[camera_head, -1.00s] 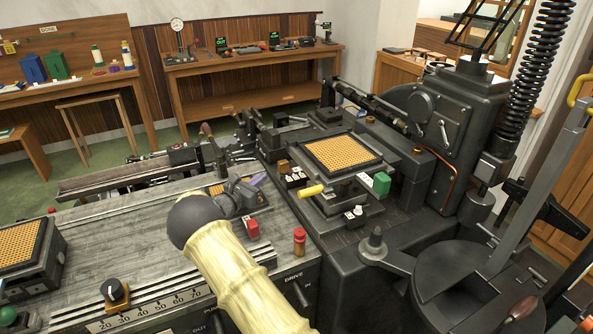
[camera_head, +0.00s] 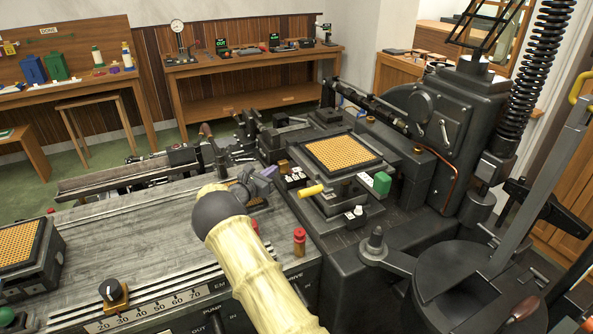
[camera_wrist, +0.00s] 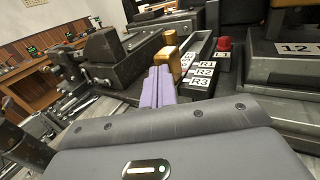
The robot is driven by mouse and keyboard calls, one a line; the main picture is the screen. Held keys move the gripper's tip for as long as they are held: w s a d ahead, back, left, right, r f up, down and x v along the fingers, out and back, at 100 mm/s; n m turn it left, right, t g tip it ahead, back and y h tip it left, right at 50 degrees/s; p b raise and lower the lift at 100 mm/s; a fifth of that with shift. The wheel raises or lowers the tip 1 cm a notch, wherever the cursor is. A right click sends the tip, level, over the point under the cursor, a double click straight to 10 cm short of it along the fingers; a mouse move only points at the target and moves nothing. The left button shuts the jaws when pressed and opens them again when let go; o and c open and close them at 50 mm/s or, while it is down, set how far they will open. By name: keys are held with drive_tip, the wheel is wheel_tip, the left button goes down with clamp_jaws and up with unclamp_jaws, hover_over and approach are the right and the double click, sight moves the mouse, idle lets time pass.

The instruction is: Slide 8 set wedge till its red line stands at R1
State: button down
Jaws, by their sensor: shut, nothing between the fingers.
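My gripper (camera_head: 262,178) is shut and empty, its purple fingers together. In the wrist view the fingers (camera_wrist: 158,88) point at a small gold block (camera_wrist: 166,62), which stands just beyond the tips; I cannot tell whether they touch. White labels R1 (camera_wrist: 204,65), R2 (camera_wrist: 203,73) and R3 (camera_wrist: 199,82) run in a row along a dark slide right of the fingers. In the head view the gold block (camera_head: 283,165) sits left of the mould's front corner. I cannot make out the wedge's red line.
A red knob (camera_wrist: 224,43) stands by an L1 label. A dark block marked 12 (camera_wrist: 297,48) is at the right. In the head view, a yellow handle (camera_head: 311,190), a green block (camera_head: 382,183) and a red-topped post (camera_head: 299,241) stand nearby. Bare bench (camera_head: 140,235) lies left.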

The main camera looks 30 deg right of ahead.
drive_tip(key=shift+d, duration=1.25)
drive_tip(key=shift+a, duration=2.1)
drive_tip(key=shift+r, duration=0.1)
